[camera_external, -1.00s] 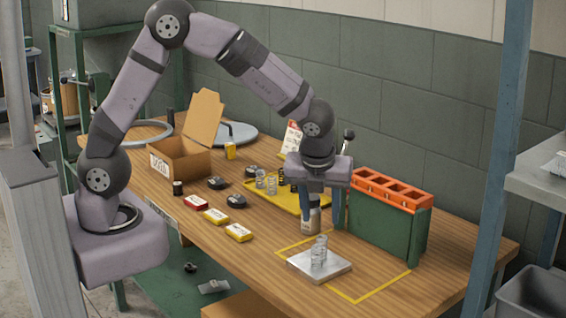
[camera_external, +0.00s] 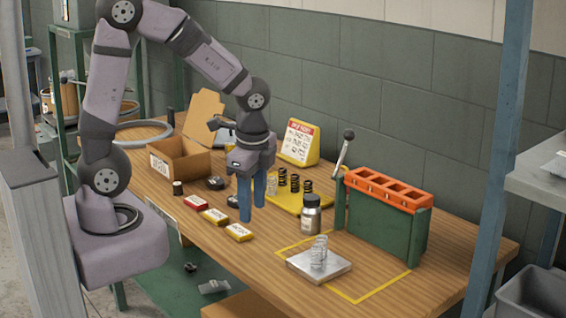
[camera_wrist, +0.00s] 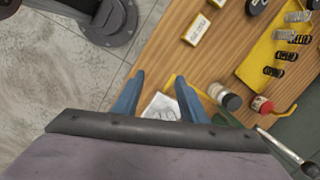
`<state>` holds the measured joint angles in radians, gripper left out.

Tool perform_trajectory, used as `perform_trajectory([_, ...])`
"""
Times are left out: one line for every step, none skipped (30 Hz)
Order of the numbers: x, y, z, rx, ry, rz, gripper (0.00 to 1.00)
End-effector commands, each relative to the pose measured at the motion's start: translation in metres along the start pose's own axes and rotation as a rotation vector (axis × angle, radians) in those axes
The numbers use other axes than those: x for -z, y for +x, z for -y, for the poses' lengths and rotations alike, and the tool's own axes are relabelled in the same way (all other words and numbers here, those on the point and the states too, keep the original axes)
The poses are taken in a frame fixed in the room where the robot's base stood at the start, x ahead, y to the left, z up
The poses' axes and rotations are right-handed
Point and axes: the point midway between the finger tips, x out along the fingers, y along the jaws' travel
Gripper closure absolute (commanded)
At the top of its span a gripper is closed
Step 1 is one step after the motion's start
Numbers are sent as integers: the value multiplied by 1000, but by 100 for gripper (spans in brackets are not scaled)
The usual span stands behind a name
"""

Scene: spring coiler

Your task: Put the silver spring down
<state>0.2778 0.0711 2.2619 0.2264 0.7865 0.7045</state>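Silver wire coils (camera_external: 319,254) stand upright on a square metal plate (camera_external: 334,266) inside a yellow taped outline; I cannot tell if they are one spring or two close together. Another silver spring (camera_external: 272,184) stands on the yellow tray (camera_external: 312,207) beside dark springs (camera_external: 294,183). My gripper (camera_external: 252,212) is above the table, left of the tray, with its blue fingers apart and nothing between them. In the wrist view the plate (camera_wrist: 157,103) lies far below, between the open fingers (camera_wrist: 156,75). The wrist view also shows silver springs (camera_wrist: 298,17) on the tray.
A dark-capped jar (camera_external: 311,216) stands between the tray and the green rack with an orange top (camera_external: 390,186). Small red and yellow boxes (camera_external: 215,216) lie left of my gripper. A cardboard box (camera_external: 181,158) is behind them. The wood around the plate is mostly clear.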

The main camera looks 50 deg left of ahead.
Motion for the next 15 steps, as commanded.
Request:
perform_trajectory([-18, 3, -8, -27, -183, -9, 61])
perform_trajectory([-26, 5, -14, -44, -287, -12, 61])
perform_trajectory([-36, 7, -21, -65, -421, -16, 61])
perform_trajectory([-42, 9, -26, -79, -515, -18, 61])
perform_trajectory([-48, 10, -31, -92, -603, -20, 61])
perform_trajectory([-55, 12, -38, -109, -712, -21, 61])
perform_trajectory([-59, 13, -42, -119, -783, -21, 61])
perform_trajectory([-63, 14, -46, -130, -851, -20, 61])
perform_trajectory([-67, 16, -50, -142, -926, -19, 61])
perform_trajectory([-69, 16, -53, -149, -975, -19, 61])
perform_trajectory([-71, 17, -56, -155, -1017, -19, 61])
perform_trajectory([-74, 18, -58, -162, -1062, -17, 61])
perform_trajectory([-74, 18, -60, -166, -1088, -17, 61])
perform_trajectory([-75, 19, -61, -169, -1108, -17, 61])
perform_trajectory([-76, 19, -62, -172, -1127, -16, 61])
